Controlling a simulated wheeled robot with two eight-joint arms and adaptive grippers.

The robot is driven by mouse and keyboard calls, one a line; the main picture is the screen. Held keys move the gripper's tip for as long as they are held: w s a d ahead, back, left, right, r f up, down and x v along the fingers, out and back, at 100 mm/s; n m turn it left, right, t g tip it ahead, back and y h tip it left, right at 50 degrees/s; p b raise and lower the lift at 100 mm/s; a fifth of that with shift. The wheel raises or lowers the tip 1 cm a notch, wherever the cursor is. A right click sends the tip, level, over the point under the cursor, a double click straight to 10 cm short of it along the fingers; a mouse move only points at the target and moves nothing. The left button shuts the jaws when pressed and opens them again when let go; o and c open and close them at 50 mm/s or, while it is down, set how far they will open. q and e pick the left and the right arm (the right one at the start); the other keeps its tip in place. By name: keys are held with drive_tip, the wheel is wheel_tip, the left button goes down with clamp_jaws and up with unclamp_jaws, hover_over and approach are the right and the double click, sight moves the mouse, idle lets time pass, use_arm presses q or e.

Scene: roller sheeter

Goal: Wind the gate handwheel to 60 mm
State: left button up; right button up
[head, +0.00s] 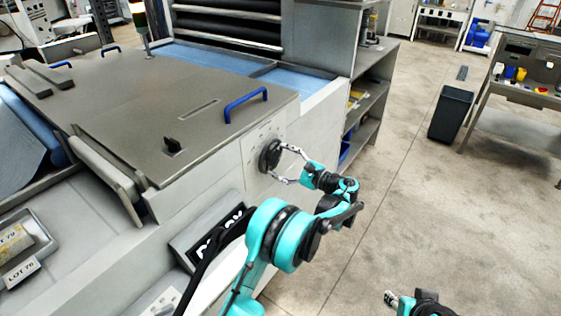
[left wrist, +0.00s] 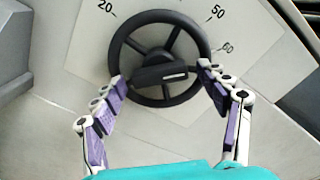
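The black gate handwheel (head: 270,155) is on the light side panel of the machine. In the left wrist view the spoked handwheel (left wrist: 165,22) sits on a pale scale plate (left wrist: 84,44) with 20, 50 and 60 readable. A dark bar with a small label crosses the hub; I cannot tell a pointer setting. My left gripper (head: 283,163) faces the wheel with its fingers spread. In the left wrist view the fingertips (left wrist: 163,80) overlap the lower left and right rim; contact is unclear. My right gripper (head: 391,298) is at the bottom edge, away from the wheel.
A grey cover with a blue handle (head: 246,104) lies above the wheel panel. A black bin (head: 450,112) and a workbench (head: 520,107) stand at the right. Shelves (head: 372,92) stand behind the machine's end. The floor between is clear.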

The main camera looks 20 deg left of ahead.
use_arm(q)
drive_tip(key=v, duration=1.2)
idle(0.6)
